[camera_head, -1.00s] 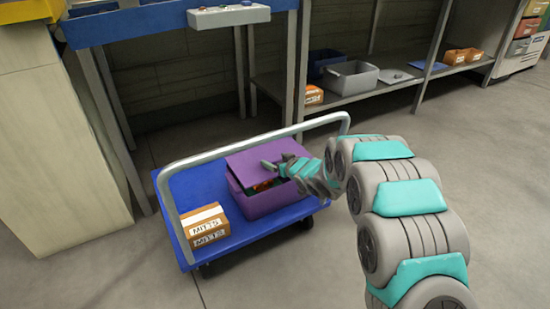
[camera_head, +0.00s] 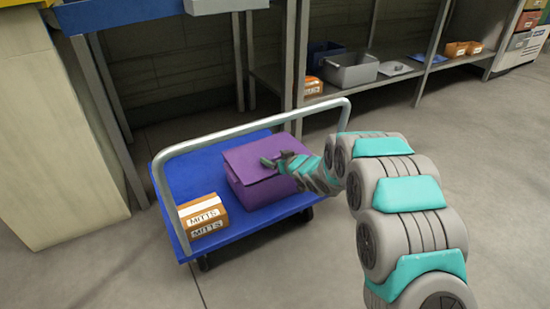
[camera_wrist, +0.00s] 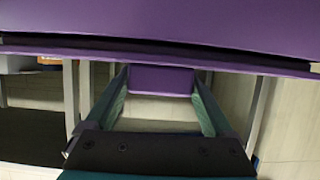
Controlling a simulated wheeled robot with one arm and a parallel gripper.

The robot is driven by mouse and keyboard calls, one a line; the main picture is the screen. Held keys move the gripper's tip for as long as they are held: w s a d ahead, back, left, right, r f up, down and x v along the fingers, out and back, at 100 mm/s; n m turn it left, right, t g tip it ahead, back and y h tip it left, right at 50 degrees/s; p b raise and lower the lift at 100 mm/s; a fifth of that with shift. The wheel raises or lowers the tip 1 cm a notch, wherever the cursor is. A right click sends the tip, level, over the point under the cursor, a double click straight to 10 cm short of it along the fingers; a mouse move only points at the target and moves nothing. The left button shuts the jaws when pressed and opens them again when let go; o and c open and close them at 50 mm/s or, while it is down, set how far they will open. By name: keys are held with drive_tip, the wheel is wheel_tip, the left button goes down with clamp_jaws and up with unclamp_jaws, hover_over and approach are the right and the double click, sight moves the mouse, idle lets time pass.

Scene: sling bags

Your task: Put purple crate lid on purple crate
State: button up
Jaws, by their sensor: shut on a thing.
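The purple crate (camera_head: 265,193) stands on the blue platform of a cart. The purple crate lid (camera_head: 244,156) lies over its top, a little tilted or offset; I cannot tell if it is fully seated. My gripper (camera_head: 270,162) is at the lid's upper side and shut on the lid. In the wrist view, my gripper (camera_wrist: 160,88) has a purple block of the lid (camera_wrist: 160,79) between its two fingers. A broad purple surface and a dark seam cross the top of that view. The crate's inside is hidden.
The blue cart (camera_head: 190,178) has a grey bar handle (camera_head: 250,124) arching over it. An orange MITTS box (camera_head: 201,215) sits beside the crate on the left. Behind, a metal shelf holds a grey bin (camera_head: 348,74) and a grey lid (camera_head: 396,68). Floor at front is clear.

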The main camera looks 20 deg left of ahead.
drive_tip(key=shift+f, duration=0.4)
drive_tip(key=o, duration=1.2)
drive_tip(key=shift+o, duration=0.2)
